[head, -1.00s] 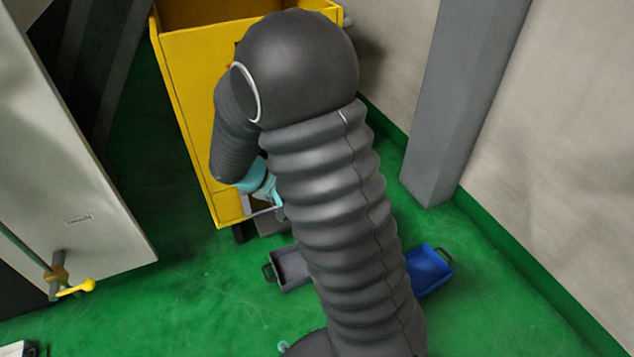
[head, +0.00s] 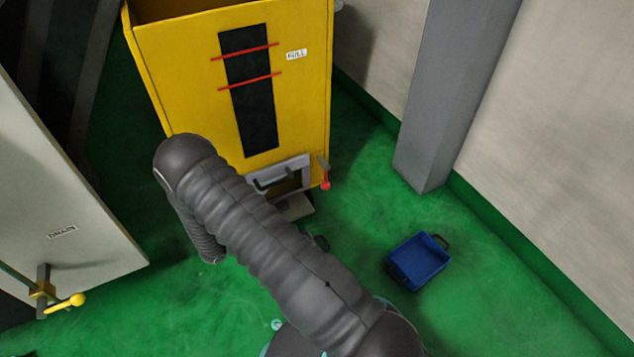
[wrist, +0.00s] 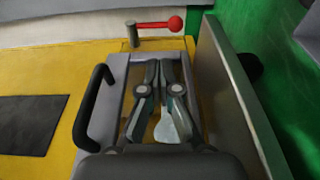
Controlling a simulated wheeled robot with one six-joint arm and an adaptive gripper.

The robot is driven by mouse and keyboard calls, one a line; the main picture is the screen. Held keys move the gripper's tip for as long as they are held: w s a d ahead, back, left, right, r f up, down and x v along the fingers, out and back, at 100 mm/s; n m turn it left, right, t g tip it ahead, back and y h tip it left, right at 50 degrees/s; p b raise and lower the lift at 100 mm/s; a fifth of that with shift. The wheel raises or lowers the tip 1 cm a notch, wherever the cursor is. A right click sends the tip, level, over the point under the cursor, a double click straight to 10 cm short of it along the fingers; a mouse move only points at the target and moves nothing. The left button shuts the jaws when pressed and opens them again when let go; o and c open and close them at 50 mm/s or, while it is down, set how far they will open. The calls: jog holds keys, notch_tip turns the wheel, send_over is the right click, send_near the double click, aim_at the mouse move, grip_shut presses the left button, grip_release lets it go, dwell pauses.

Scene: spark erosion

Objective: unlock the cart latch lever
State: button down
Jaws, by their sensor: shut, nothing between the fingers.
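The yellow cart (head: 300,110) stands at the upper middle of the head view. Its latch lever (head: 325,176) is at the lower right of the front, with a grey pivot and a red ball hanging downward. In the wrist view the lever (wrist: 160,25) lies across the top, its red ball to the right. My gripper (wrist: 160,68) is shut and empty. In the wrist view it lies over the framed opening, its tips short of the lever and apart from it in the picture. In the head view the gripper is hidden behind my arm.
A black bar handle (wrist: 93,108) stands out beside the framed opening (head: 292,174) on the cart. A blue tray (head: 419,260) is on the green floor. A grey pillar (head: 455,95) is at the right.

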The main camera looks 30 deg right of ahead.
aim_at(325, 180)
dwell(0.3)
jog(key=x, duration=1.4)
